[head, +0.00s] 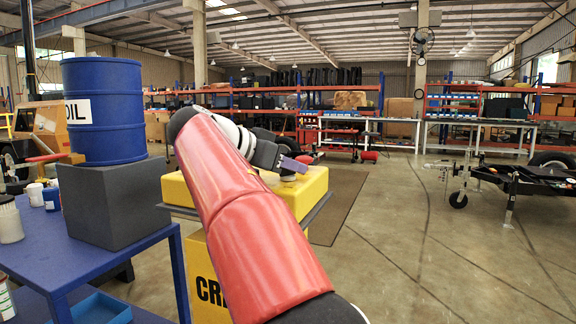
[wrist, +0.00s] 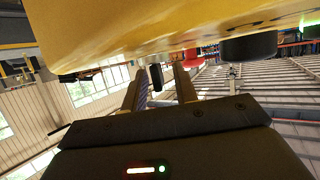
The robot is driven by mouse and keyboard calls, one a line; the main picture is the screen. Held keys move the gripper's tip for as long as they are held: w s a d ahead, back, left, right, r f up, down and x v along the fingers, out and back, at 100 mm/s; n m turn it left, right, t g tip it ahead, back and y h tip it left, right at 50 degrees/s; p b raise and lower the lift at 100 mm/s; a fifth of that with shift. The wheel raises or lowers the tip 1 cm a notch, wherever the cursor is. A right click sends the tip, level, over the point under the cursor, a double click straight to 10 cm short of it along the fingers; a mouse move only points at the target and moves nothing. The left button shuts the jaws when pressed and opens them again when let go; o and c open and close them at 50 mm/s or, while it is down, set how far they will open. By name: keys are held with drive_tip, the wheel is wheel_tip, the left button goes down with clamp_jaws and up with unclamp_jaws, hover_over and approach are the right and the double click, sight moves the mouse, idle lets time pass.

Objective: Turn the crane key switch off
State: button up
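The yellow crane control box (head: 308,190) stands on a pedestal marked with "CR" and is partly hidden by my red arm. In the wrist view its yellow body (wrist: 150,30) fills the top. My gripper (head: 298,163) is at the box's top. In the wrist view my gripper (wrist: 160,84) has its two fingers apart. A small dark upright piece (wrist: 156,77), perhaps the key, shows between the fingers with gaps on both sides. A black round knob (wrist: 250,47) and a red part (wrist: 191,56) sit on the box to the right. The key's setting cannot be read.
A blue table (head: 120,245) at left holds a grey block (head: 115,200) with a blue oil drum (head: 104,110) on it. Shelving stands behind. A trailer (head: 500,180) is at right, with open floor before it.

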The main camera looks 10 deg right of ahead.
clamp_jaws()
